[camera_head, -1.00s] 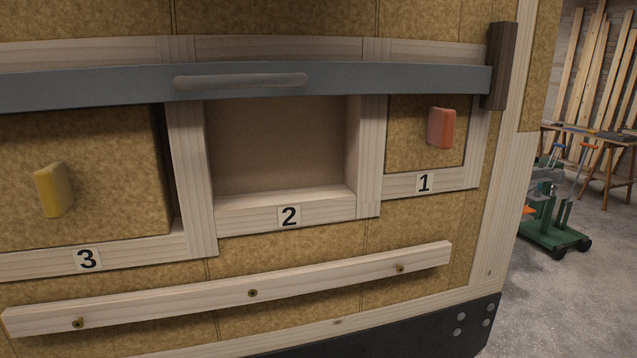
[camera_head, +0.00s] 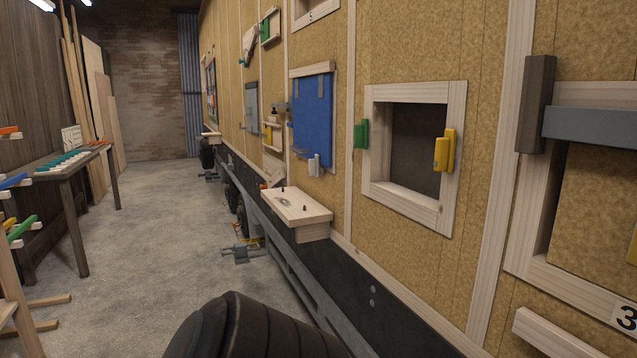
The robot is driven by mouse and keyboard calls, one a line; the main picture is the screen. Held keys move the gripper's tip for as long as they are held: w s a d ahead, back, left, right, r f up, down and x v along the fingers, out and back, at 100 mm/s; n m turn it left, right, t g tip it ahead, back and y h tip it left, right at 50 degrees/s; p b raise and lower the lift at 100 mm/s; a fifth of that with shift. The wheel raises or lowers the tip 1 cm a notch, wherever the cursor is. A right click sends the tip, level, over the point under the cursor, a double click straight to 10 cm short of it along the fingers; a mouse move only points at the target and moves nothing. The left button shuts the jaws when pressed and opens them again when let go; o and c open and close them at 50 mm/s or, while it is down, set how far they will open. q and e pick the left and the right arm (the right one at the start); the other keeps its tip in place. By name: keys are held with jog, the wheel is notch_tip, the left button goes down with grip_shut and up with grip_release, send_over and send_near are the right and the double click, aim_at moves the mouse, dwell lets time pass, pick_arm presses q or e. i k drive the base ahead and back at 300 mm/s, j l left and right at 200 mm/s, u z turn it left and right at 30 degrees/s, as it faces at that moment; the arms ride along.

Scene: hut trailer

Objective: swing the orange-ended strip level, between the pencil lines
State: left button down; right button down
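I cannot make out a strip with an orange end or any pencil lines in the head view. A small pale tilted piece (camera_head: 250,42) is on the trailer wall far along, too small to tell what it is. A plain wooden strip (camera_head: 560,335) shows in part at the lower right, with no orange on the part in view. A dark rounded part of my own body shows at the bottom middle. Neither gripper's fingers are in view.
The tan trailer wall runs along the right, with a framed opening (camera_head: 418,145) between green and yellow blocks. A wooden shelf (camera_head: 318,217) and a blue panel (camera_head: 312,115) jut out or hang beyond it.

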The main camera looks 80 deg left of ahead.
aim_at(276, 178)
jog(key=u, duration=2.85)
jog(key=i+j+u, duration=0.2)
jog(key=i, duration=0.15)
jog(key=i+u, duration=0.15)
jog(key=i, duration=0.2)
jog(key=i+u, duration=0.25)
jog(key=i, duration=1.1)
jog(key=i+z, duration=0.15)
jog(key=i, duration=0.25)
jog(key=i+j+z, duration=0.2)
jog(key=i, duration=0.2)
jog(key=i+j+z, duration=0.15)
jog(key=i, duration=0.25)
jog(key=i+j+z, duration=0.2)
jog(key=i+z, duration=0.2)
jog(key=i+j+z, duration=0.25)
jog(key=z, duration=0.15)
jog(key=i+j+z, duration=0.25)
jog(key=z, duration=0.15)
jog(key=i+j+z, duration=0.15)
jog(key=j+z, duration=0.3)
